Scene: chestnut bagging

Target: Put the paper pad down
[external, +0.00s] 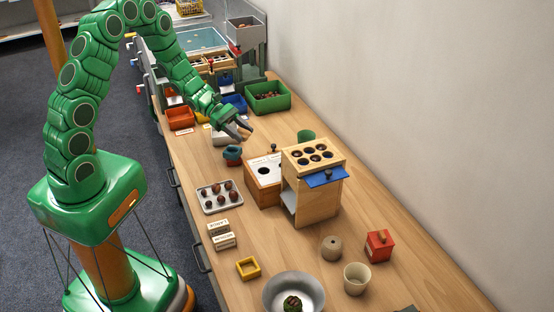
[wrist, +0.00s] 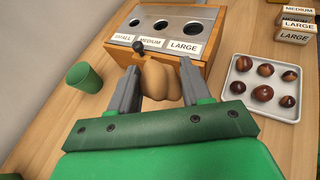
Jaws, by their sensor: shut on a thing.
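The paper pad (wrist: 160,82) is a tan, lumpy, crumpled-looking piece between the two grey fingers in the wrist view. My gripper (wrist: 157,76) is shut on it. In the external view my gripper (external: 243,129) hangs over the far half of the wooden table (external: 252,225), behind the sizing box (external: 263,181). The pad is hardly visible there, and its gap to the table top is hard to judge. In the wrist view the pad overlaps the front of the sizing box; I cannot tell whether they touch.
The wooden tower (external: 318,200) with a blue flap stands beside the sizing box. A green cup (wrist: 82,76) stands left of my gripper, and a chestnut tray (wrist: 244,100) lies right. A small blue-red pot (external: 232,155) is close below. Bare table shows around the cup.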

